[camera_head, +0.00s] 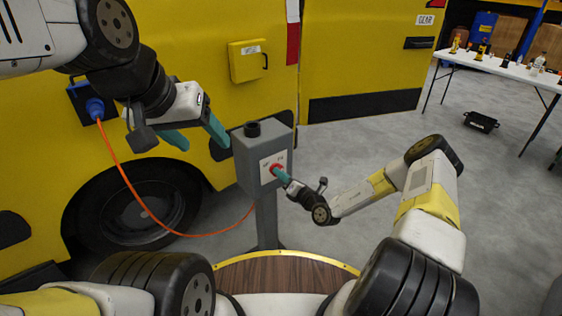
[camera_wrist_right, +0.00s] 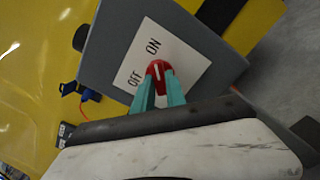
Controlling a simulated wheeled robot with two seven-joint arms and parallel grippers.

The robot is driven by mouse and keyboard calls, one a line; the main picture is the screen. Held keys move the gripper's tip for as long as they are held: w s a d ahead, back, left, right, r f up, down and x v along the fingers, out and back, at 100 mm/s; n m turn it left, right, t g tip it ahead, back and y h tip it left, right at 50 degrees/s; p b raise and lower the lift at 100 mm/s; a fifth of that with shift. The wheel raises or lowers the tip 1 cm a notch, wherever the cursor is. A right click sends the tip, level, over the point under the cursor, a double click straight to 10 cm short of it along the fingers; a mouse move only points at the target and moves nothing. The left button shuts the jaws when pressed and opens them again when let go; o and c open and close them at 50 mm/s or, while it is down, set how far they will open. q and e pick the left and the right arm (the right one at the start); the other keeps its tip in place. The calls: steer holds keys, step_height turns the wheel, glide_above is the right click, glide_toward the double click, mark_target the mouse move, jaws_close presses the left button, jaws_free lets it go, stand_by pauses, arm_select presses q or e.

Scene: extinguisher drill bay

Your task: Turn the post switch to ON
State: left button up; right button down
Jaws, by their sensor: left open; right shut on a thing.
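The post switch is a red knob (camera_head: 275,169) on a white plate on the front of a grey box (camera_head: 247,168) on a post. In the right wrist view the plate (camera_wrist_right: 178,49) reads OFF and ON, and the red knob (camera_wrist_right: 157,70) has a white mark. The mark looks to run up toward the word ON; the fingers hide part of the knob. My right gripper (camera_head: 279,174) is shut on the knob, its teal fingers on either side. My left gripper (camera_head: 205,146) is open and empty, just left of the box.
A yellow vehicle with a wheel (camera_head: 135,215) stands behind the post. An orange cable (camera_head: 130,184) runs from a blue plug (camera_head: 95,107) toward the post. A white table (camera_head: 500,67) with small items stands at the back right.

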steer(key=shift+f, duration=0.1)
stand_by(0.3)
steer(key=c, duration=1.4)
jaws_free()
steer(key=shift+o, duration=0.2)
steer(key=v, duration=0.8)
